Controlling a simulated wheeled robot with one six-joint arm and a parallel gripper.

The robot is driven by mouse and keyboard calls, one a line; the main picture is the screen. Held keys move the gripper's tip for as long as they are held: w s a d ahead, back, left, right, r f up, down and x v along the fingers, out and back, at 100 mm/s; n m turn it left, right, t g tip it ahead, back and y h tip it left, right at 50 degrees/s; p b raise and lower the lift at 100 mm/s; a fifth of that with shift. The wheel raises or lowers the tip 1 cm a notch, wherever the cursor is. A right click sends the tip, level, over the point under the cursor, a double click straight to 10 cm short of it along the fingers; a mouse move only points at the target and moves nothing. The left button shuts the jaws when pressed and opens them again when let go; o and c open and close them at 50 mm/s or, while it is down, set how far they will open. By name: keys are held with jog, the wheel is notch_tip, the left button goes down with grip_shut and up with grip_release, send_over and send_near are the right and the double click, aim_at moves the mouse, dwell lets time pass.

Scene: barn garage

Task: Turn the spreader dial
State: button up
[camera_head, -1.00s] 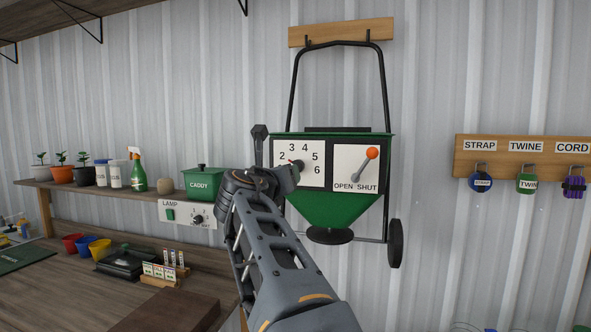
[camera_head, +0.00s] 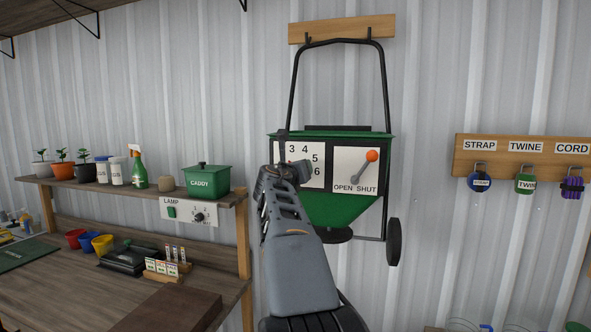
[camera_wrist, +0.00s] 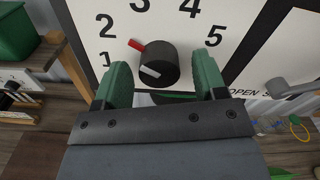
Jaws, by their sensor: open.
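The spreader (camera_head: 337,209) hangs on the wall, with a green hopper and a white number plate. Its dial (camera_wrist: 157,65) is a black round knob with a white line and a red pointer (camera_wrist: 136,45) at its upper left, between the 2 and the 3. My gripper (camera_wrist: 162,70) is open, with one green finger to the left of the knob and one to the right. Whether the fingers touch it I cannot tell. In the head view my gripper (camera_head: 298,170) and arm cover the dial and the plate's left part.
The orange-tipped OPEN/SHUT lever (camera_head: 363,167) sits just right of the dial plate. A shelf (camera_head: 120,191) with the green caddy (camera_head: 206,181) is at the left, above a workbench (camera_head: 60,285). A hook board (camera_head: 549,158) is at the right.

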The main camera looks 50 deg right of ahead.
jog(key=c, duration=0.9)
